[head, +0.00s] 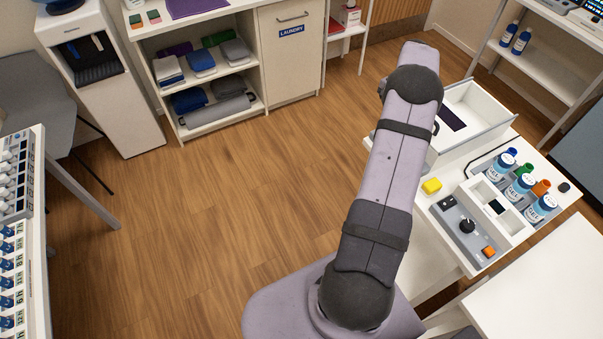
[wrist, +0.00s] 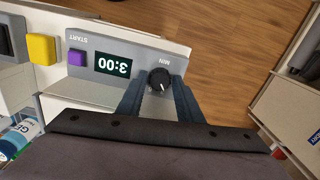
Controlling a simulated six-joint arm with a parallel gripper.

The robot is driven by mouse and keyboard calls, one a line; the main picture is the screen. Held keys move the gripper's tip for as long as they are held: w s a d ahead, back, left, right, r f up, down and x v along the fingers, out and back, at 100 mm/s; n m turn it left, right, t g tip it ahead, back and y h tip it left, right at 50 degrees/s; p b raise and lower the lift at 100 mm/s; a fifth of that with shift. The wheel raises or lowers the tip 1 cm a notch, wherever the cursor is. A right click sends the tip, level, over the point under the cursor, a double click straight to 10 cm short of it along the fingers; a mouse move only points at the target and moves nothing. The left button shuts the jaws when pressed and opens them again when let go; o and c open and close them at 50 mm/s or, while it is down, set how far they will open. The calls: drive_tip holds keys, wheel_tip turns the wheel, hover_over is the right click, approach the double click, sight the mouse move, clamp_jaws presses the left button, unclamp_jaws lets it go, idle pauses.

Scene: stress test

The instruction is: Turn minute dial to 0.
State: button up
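The black minute dial (wrist: 160,80), marked MIN, sits on a grey timer panel (wrist: 90,90). A white pointer line on it points down and slightly right in the wrist view. The panel's display (wrist: 113,65) reads 3:00, upside down there. A purple START button (wrist: 77,58) is left of the display. My gripper (wrist: 160,86) has its two dark fingers on either side of the dial. I cannot tell whether they touch it. In the head view my arm covers the gripper, and this panel is not clearly visible.
A yellow block (wrist: 42,48) lies left of the timer panel. In the head view, another control box (head: 480,240) with a black knob and orange button stands right of my arm. Bottles (head: 520,186) stand behind it.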

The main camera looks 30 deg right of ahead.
drive_tip(key=m, duration=0.5)
drive_tip(key=shift+p, duration=0.35)
drive_tip(key=m+p, duration=0.1)
drive_tip(key=m, duration=0.3)
drive_tip(key=shift+m, duration=0.3)
drive_tip(key=shift+r+m, duration=0.2)
drive_tip(key=shift+m, duration=0.2)
drive_tip(key=shift+n, duration=0.3)
drive_tip(key=r+b, duration=0.1)
drive_tip(key=r, duration=0.1)
drive_tip(key=r+b, duration=0.1)
drive_tip(key=r, duration=0.1)
drive_tip(key=r+b, duration=0.1)
drive_tip(key=r, duration=0.1)
drive_tip(key=shift+w+a+r, duration=0.2)
drive_tip(key=shift+a+r, duration=0.2)
drive_tip(key=w+a+f+n+b, duration=0.1)
drive_tip(key=a+n+b, duration=0.1)
drive_tip(key=a+n, duration=0.6)
drive_tip(key=a+f+n+b, duration=0.2)
drive_tip(key=a+n+b, duration=0.1)
drive_tip(key=a, duration=0.9)
drive_tip(key=s+a+f+n+b, duration=0.2)
drive_tip(key=s+a+n, duration=0.3)
drive_tip(key=a, duration=0.6)
drive_tip(key=shift+s+f+n, duration=0.3)
drive_tip(key=shift+f+n, duration=0.05)
drive_tip(key=shift+n, duration=0.85)
drive_tip(key=shift+a, duration=0.1)
